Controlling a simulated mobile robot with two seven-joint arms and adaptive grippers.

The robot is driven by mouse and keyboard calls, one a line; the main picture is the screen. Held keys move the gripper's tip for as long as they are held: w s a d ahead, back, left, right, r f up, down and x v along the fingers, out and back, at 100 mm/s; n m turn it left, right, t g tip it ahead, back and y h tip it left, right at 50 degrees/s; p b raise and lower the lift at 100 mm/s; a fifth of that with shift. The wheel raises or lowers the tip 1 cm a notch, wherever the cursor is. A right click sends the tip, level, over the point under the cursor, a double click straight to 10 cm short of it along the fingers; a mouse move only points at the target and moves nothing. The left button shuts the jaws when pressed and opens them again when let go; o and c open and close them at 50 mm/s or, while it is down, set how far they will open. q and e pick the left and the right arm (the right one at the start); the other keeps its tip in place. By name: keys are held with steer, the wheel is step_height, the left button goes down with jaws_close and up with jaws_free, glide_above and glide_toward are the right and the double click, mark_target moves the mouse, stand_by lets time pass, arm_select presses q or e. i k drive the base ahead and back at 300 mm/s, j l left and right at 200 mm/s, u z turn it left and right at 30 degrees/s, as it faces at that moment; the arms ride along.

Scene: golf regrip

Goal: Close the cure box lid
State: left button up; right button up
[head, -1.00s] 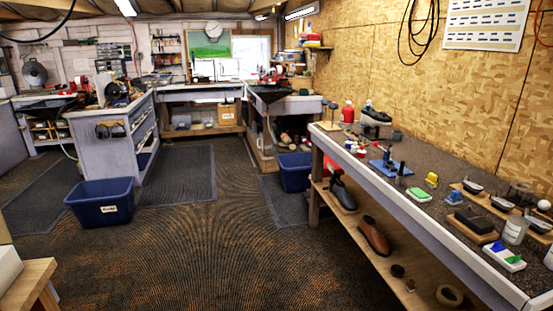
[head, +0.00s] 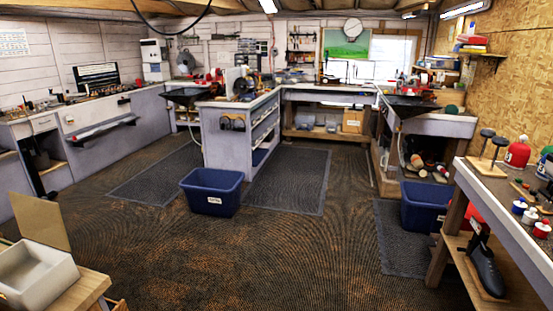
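A pale open-topped box (head: 36,275) sits on a wooden stand at the lower left of the head view. A flat tan panel (head: 42,215) stands upright behind it, like a raised lid. I take this to be the cure box with its lid open, but no label shows. The inside of the box that I can see looks empty. Neither of my grippers is in view.
The wooden stand (head: 92,288) is at the lower left. A blue bin (head: 212,193) stands on the floor ahead, and another blue bin (head: 424,207) is by the right bench (head: 500,195). Dark mats lie on the floor. The carpet in the middle is free.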

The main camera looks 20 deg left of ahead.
mark_target(40, 220)
steer(key=i+u, duration=0.4)
steer(key=i+l+u, duration=0.1)
steer(key=u, duration=0.3)
steer(key=i+l+u, duration=0.45)
steer(key=u, duration=0.3)
steer(key=i+l+u, duration=0.15)
steer(key=u, duration=0.3)
steer(key=i+l+u, duration=0.2)
steer(key=u, duration=0.2)
steer(key=i+l+u, duration=0.2)
steer(key=u, duration=0.2)
steer(key=i+l+u, duration=0.15)
steer(key=l+u, duration=0.25)
steer(key=i+l+u, duration=0.1)
steer(key=l+u, duration=0.3)
